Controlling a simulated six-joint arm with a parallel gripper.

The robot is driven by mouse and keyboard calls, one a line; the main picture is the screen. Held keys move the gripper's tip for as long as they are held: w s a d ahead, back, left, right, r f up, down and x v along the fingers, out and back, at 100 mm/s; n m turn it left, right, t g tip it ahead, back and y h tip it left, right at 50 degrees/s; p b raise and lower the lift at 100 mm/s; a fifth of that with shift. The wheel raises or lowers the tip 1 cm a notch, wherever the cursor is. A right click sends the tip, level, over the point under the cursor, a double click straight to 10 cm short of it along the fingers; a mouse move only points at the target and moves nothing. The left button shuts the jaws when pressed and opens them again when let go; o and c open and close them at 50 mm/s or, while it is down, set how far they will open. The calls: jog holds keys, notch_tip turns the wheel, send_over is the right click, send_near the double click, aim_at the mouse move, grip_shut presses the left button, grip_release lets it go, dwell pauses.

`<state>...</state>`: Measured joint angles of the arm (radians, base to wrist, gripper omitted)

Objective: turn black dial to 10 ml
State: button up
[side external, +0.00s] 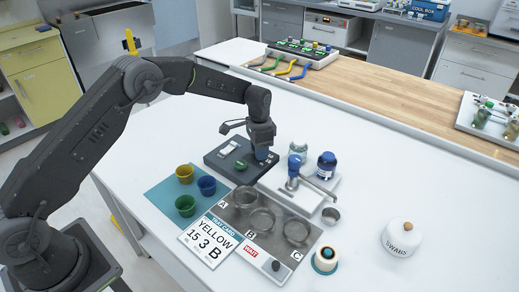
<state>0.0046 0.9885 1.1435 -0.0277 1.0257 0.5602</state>
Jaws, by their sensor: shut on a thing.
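A dark box (222,168) with a small light display (230,148) and a green knob (241,165) sits on the white table. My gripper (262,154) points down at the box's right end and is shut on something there. The fingers hide what they hold; it is likely the black dial, but I cannot see its marks or setting. A separate small black knob (276,265) stands on the grey panel (252,238) at the front, beside a red WAIT label.
Right of the box stand a blue-topped pump (294,168) with a spout, a dark blue bottle (327,166) and a clear jar. Yellow, blue and green cups stand on a teal mat (160,192). A card (206,240) reads YELLOW 15 3 B. A swabs jar (401,240) stands right.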

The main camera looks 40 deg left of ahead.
jog(key=shift+w+m, duration=0.1)
jog(key=shift+m, duration=0.3)
jog(key=o, duration=0.9)
jog(key=shift+r, duration=0.15)
notch_tip(320, 180, up, 14)
jog(key=shift+a+f, duration=0.15)
jog(key=shift+f, duration=0.05)
jog(key=shift+r, duration=0.1)
